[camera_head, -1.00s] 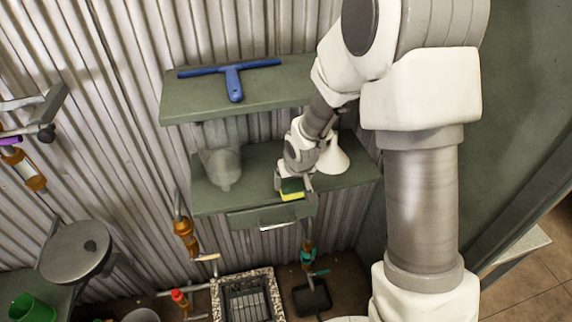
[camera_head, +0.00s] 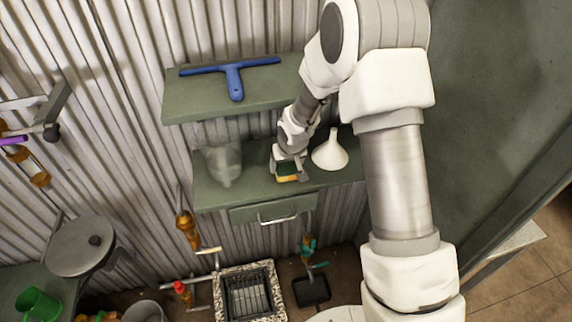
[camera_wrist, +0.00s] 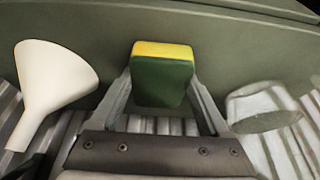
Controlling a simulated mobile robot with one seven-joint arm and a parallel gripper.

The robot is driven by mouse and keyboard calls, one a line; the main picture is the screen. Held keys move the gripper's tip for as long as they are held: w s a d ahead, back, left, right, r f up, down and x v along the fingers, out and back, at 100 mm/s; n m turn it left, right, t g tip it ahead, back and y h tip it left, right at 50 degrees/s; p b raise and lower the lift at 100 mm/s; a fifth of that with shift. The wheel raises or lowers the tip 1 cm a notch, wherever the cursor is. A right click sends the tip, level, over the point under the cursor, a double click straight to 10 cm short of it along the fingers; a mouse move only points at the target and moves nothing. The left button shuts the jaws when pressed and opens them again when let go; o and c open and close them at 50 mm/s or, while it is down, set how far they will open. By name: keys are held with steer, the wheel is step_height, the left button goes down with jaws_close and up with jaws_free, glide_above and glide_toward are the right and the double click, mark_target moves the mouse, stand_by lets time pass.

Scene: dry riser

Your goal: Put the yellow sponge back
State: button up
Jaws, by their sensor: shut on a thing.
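The sponge (camera_head: 287,172) has a yellow layer and a dark green layer. It is at the lower green shelf (camera_head: 222,198), between a clear container and a white funnel. In the wrist view the sponge (camera_wrist: 162,75) sits between the two fingers, its green face toward the camera and its yellow edge at the top. My gripper (camera_head: 288,175) is shut on the sponge, and it also shows in the wrist view (camera_wrist: 160,88). Whether the sponge touches the shelf top is hard to tell.
A white funnel (camera_head: 330,153) stands close right of my gripper on the lower shelf. A clear container (camera_head: 224,163) stands to the left. A blue squeegee (camera_head: 232,72) lies on the upper shelf (camera_head: 200,105). A drawer (camera_head: 270,212) hangs below the lower shelf.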

steer(key=shift+f, duration=0.2)
steer(key=o, duration=1)
steer(key=shift+o, duration=0.2)
steer(key=shift+r, duration=0.15)
steer(key=shift+r, duration=0.45)
steer(key=s+d+r+m+h, duration=0.1)
steer(key=s+d+r, duration=0.3)
steer(key=s+r, duration=0.6)
steer(key=s+d+r, duration=0.4)
steer(key=s+r, duration=0.2)
steer(key=r, duration=0.8)
steer(key=s+d+r, duration=0.1)
steer(key=s, duration=0.6)
steer(key=s+d+r+m+t, duration=0.1)
steer(key=s+d+r, duration=0.1)
steer(key=s, duration=0.5)
steer(key=shift+r, duration=0.25)
